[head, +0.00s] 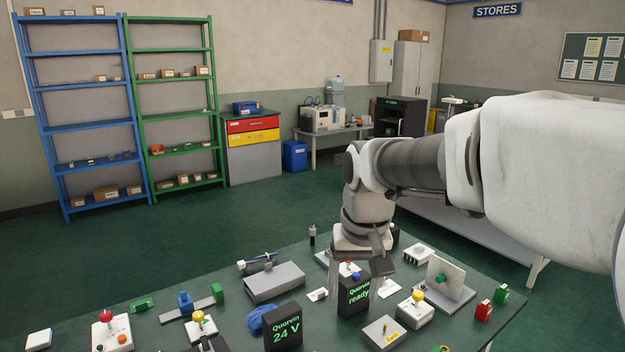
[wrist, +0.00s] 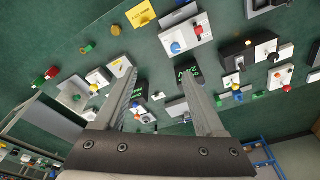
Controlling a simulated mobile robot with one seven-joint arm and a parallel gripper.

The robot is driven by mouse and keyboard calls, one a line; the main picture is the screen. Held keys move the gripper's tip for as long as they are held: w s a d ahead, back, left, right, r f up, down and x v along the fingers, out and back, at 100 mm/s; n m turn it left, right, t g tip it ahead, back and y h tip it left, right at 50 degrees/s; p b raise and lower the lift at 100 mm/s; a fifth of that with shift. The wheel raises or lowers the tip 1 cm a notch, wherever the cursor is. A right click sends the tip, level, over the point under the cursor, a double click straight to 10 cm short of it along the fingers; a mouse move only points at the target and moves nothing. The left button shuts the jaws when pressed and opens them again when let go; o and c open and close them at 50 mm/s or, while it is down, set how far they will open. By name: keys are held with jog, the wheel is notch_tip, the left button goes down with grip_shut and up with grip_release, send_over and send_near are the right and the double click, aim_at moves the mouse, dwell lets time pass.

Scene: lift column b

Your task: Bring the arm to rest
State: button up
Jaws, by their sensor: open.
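My arm reaches in from the right of the head view, with a white padded link and a dark grey joint. My gripper (head: 357,284) points down over the green-topped table (head: 235,332), around the black "Quorvin ready" display box (head: 354,296) as seen from the head. In the wrist view my gripper (wrist: 160,72) has its two grey fingers wide apart, with nothing held between them. A black box with green lettering (wrist: 187,76) shows beyond the right fingertip. The exact height of the fingertips above the table is hard to tell.
The table is crowded. A "Quorvin 24 V" box (head: 284,332), a grey block (head: 274,283), a white box with a yellow knob (head: 414,312) and an upright plate (head: 445,278) stand near the gripper. Shelves (head: 90,125) stand far back, with open floor before them.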

jog(key=s+d+r+t+p, duration=0.1)
jog(key=s+d, duration=0.2)
jog(key=s, duration=0.5)
jog(key=s+d+r+t+p, duration=0.1)
jog(key=s+d, duration=0.3)
jog(key=s, duration=0.5)
jog(key=shift+r+t, duration=0.55)
jog(key=shift+t, duration=0.25)
jog(key=shift+w, duration=0.1)
